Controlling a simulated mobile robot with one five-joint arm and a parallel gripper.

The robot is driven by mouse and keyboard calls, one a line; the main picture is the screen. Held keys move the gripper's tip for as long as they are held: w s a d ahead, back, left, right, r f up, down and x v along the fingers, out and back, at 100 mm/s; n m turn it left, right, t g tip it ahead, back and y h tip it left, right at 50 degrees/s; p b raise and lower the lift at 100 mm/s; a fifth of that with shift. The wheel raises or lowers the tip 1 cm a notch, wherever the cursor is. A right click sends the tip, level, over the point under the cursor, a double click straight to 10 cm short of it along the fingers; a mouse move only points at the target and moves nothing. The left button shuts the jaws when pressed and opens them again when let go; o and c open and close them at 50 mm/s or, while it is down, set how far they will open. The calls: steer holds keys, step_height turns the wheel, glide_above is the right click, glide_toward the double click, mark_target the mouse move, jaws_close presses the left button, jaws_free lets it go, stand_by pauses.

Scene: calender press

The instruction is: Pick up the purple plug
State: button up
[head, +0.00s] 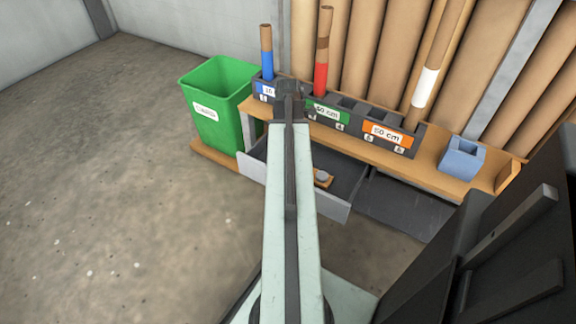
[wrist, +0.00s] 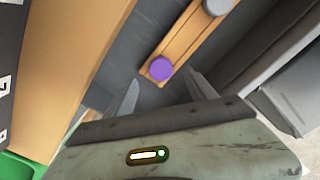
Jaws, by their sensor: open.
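The purple plug (wrist: 161,68) is a round disc near the end of a wooden strip (wrist: 188,38), which lies in the open grey drawer. My gripper (wrist: 163,90) is open and empty; its two fingers show on either side below the purple plug in the wrist view, apart from it. In the head view my arm hides the purple plug, and my gripper (head: 289,88) appears over the rack at the drawer's back. A grey plug (wrist: 218,5) sits further along the strip, and it also shows in the head view (head: 322,175).
The drawer (head: 330,202) stands pulled out under a wooden shelf (head: 440,180). The shelf bears a dark rack of labelled slots with upright tubes and a blue holder (head: 461,158). A green bin (head: 217,112) stands left. The floor at left is clear.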

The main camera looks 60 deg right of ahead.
step_height(320, 180, down, 5)
steer(key=b, duration=0.4)
steer(key=shift+f+b, duration=0.1)
steer(key=shift+b, duration=0.25)
steer(key=shift+s+r, duration=0.1)
steer(key=shift+r, duration=0.1)
jaws_close()
step_height(320, 180, up, 10)
steer(key=p, duration=1)
